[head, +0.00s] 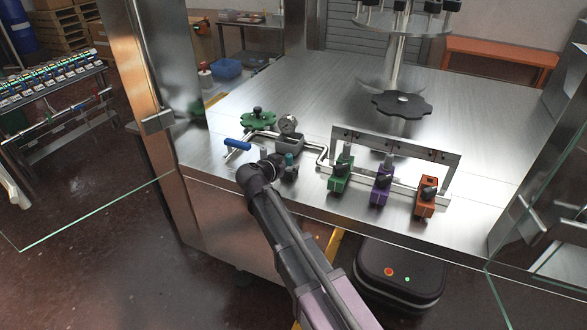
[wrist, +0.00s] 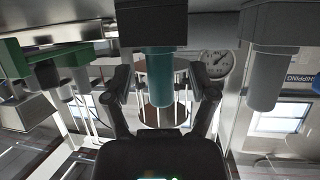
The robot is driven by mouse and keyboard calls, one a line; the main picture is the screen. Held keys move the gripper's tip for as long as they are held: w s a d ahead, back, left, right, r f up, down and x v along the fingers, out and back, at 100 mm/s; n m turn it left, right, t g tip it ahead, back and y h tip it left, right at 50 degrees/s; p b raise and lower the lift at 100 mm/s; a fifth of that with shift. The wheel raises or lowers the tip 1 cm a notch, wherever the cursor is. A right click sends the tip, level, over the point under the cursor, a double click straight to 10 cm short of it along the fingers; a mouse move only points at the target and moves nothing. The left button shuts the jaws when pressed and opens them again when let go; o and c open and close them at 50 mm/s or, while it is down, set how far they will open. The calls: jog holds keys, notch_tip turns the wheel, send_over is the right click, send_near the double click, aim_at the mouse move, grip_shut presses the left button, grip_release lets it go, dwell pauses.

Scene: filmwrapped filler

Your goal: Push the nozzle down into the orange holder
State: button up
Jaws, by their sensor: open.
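The orange holder (head: 425,207) stands at the right end of a row on the steel worktop. A dark nozzle-like part (head: 429,191) sits at its top; how deep it sits I cannot tell. The orange holder does not show in the wrist view.
A purple holder (head: 381,193) and a green holder (head: 339,180) stand left of the orange one, with a metal rail frame (head: 395,148) behind. A bent pipe with a blue handle (head: 238,145), a green handwheel (head: 258,119) and a gauge (head: 288,123) stand near my gripper. Glass panels flank the worktop.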

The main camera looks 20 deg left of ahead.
jog(key=shift+w+d+f, duration=0.15)
jog(key=shift+w+f, duration=0.05)
jog(key=shift+w, duration=0.3)
grip_shut()
